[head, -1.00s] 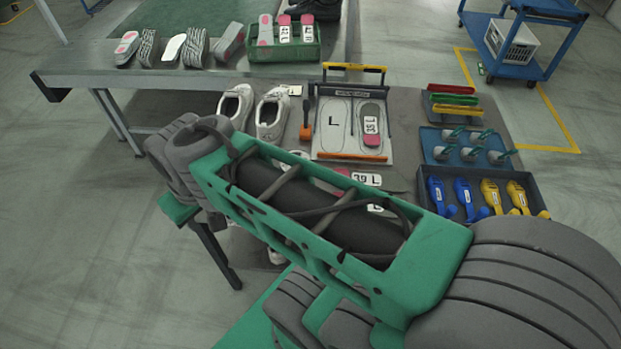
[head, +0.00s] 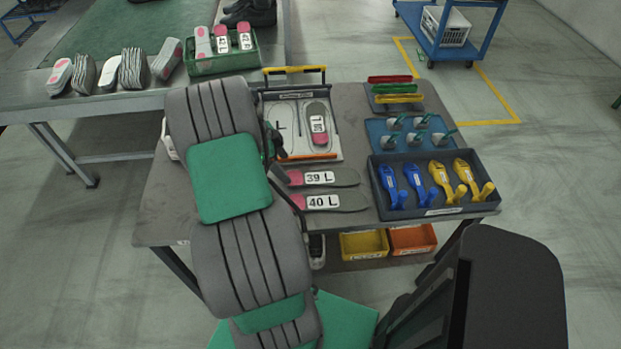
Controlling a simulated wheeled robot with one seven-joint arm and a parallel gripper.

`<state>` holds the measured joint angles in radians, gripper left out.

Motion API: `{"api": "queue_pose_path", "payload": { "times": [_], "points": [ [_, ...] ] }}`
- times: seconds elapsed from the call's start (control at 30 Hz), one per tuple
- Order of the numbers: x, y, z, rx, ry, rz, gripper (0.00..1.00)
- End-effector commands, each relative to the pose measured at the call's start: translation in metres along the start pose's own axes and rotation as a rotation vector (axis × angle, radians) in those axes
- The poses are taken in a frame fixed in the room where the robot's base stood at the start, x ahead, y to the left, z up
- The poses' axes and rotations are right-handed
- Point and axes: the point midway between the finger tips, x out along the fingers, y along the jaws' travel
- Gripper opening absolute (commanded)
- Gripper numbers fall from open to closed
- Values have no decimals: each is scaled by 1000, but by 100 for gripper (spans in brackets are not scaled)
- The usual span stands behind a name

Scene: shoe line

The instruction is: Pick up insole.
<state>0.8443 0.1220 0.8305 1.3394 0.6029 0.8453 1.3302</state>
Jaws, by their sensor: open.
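Two grey and pink insoles lie side by side on the dark table, labelled 39 L (head: 345,178) and 40 L (head: 350,203). Their left ends lie near my arm. Another labelled insole (head: 318,112) lies on the right outline of the white board (head: 290,141). More labelled insoles stand in the green crate (head: 204,66) on the back bench. My arm rises through the left-centre of the picture and covers part of the table.
A dark tray (head: 441,211) with blue and yellow tools stands at the table's right front. A blue tray (head: 374,128) and a coloured-handle rack (head: 371,103) stand behind it. Yellow (head: 364,246) and orange (head: 412,240) bins sit below. A white shoe (head: 168,142) is mostly hidden by my arm.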

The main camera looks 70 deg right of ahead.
Motion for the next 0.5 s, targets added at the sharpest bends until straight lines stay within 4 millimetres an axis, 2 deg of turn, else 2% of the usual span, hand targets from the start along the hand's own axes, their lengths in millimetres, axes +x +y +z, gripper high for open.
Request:
{"api": "queue_pose_path", "payload": {
  "times": [0.3,0.5],
  "points": [
    [50,3,0,-5,-2,1,79],
    [56,2,1,-5,-3,-4,79]
  ]
}}
